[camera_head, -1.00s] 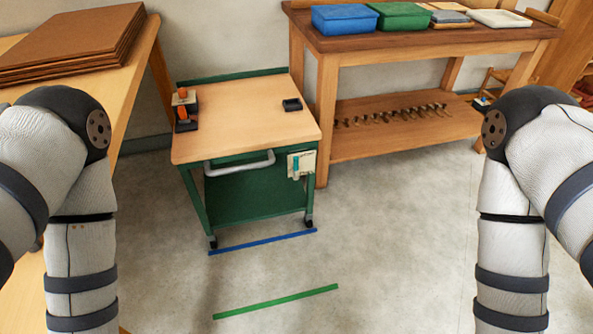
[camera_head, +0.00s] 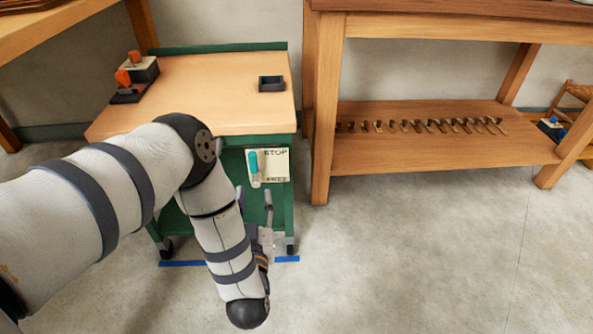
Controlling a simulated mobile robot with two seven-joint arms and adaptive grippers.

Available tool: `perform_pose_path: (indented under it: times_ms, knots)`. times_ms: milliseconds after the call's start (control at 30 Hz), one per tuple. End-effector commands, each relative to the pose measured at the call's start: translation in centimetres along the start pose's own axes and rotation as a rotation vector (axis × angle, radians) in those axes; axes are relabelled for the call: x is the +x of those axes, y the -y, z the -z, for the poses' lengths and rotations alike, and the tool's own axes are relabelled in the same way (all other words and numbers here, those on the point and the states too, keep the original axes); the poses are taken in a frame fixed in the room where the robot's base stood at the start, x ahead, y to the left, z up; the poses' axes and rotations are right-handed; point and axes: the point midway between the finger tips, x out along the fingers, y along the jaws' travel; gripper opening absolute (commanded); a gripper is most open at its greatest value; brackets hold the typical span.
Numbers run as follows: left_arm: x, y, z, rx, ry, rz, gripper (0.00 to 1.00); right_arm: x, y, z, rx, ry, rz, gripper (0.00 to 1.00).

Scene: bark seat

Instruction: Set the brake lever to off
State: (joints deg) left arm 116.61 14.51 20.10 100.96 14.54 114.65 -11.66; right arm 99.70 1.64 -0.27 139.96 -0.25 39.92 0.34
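The brake lever (camera_head: 253,165) is a teal handle on a white plate (camera_head: 277,165) at the right of the green cart's front. It stands nearly upright. The plate reads STOP at its top; the small lettering at its bottom is hard to read. My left gripper (camera_head: 254,199) is just below the plate, fingers pointing up and apart, one on each side with a gap between them. It looks open and empty and does not visibly touch the lever. My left forearm hides part of the cart's front. My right gripper is out of view.
The cart's wooden top (camera_head: 210,85) carries orange-and-black items (camera_head: 133,78) and a small black tray (camera_head: 271,84). A wooden bench (camera_head: 440,155) stands close on the right. A blue floor line (camera_head: 182,263) runs under the cart's front. The floor at right is clear.

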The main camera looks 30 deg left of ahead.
Motion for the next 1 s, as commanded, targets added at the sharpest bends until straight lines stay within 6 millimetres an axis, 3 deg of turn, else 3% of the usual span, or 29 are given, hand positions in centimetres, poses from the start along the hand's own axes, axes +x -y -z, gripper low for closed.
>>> perform_pose_path:
  times_ms: [167, 300, 500, 633, 867, 900, 1000]
  knots:
    - [2.9, 0.2, -0.7, 0.0, -0.001, 0.007, 0.38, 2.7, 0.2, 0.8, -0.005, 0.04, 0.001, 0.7]
    - [6.7, 0.1, -0.1, -0.002, -0.005, 0.004, 0.38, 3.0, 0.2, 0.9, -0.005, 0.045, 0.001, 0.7]
    - [10.6, 0.0, -0.1, -0.001, -0.001, 0.001, 0.38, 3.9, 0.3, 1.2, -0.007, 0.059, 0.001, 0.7]
    - [11.7, 0.0, 0.1, -0.001, 0.0, -0.001, 0.38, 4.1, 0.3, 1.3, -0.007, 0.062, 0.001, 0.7]
    - [11.9, 0.0, 0.2, -0.001, 0.0, -0.002, 0.38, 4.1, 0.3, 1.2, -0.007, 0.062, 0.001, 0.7]
    - [11.8, 0.0, 0.2, -0.001, 0.0, -0.002, 0.35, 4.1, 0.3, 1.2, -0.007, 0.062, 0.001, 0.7]
    - [11.8, 0.0, 0.2, -0.001, 0.0, -0.002, 0.13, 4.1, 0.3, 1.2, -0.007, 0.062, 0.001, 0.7]
